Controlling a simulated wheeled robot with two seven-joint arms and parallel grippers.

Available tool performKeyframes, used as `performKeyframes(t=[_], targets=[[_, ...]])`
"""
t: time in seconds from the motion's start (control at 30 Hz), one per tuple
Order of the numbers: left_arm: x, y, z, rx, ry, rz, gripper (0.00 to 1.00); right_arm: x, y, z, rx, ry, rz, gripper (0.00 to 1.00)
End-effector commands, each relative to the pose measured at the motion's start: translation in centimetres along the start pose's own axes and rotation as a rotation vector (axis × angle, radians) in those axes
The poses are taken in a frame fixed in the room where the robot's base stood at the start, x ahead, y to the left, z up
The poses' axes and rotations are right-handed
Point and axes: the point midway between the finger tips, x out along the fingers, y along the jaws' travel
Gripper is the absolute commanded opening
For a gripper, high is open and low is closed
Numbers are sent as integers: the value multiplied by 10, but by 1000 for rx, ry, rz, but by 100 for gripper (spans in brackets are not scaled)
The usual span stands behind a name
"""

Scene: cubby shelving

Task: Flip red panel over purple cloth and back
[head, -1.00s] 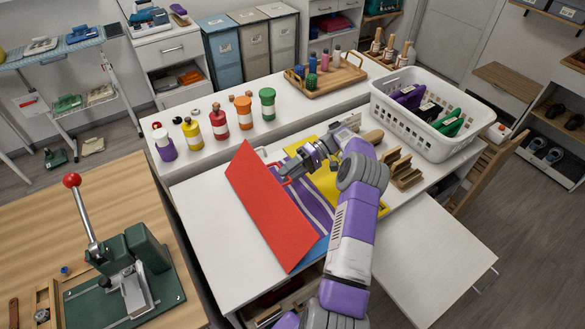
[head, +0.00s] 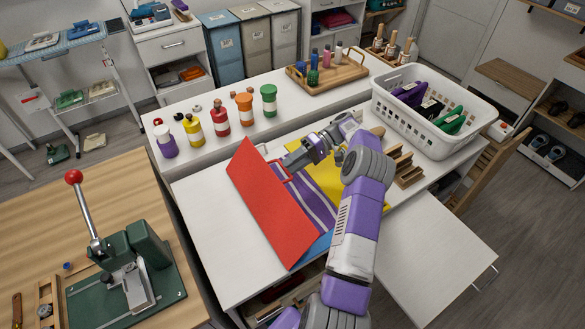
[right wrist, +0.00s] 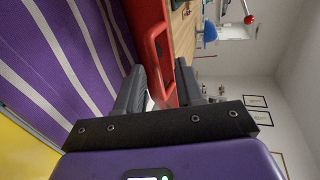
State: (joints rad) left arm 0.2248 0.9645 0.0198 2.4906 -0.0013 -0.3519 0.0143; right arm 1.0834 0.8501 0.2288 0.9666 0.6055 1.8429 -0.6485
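The red panel (head: 275,210) stands tilted up on the white table, its broad face toward the left in the head view. A red handle (right wrist: 153,45) sticks out from its far side. The purple cloth (head: 312,200) with pale stripes lies flat to the right of the panel, partly hidden by it and my arm; it fills the left of the right wrist view (right wrist: 60,55). My right gripper (head: 286,165) is at the handle, with one finger on each side of it, and appears shut on it. My left gripper is not in view.
A yellow sheet (head: 325,178) lies beside the cloth, with a blue piece (head: 318,250) at the near edge. Several bottles (head: 220,122) stand behind on the raised shelf. A white basket (head: 400,125) stands at the back right. The table (head: 215,235) left of the panel is bare.

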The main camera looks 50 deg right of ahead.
Motion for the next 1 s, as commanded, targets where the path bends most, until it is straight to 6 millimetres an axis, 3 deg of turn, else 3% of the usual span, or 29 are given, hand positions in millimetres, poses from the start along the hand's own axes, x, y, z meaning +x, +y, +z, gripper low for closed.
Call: performKeyframes(t=[0.2,0.4,1.0], targets=[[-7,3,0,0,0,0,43,-13,-46,0,-7,-1,-1,37],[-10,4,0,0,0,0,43,-20,-68,0,-6,-2,-4,37],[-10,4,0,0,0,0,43,-20,-72,0,-7,-3,-5,37]])
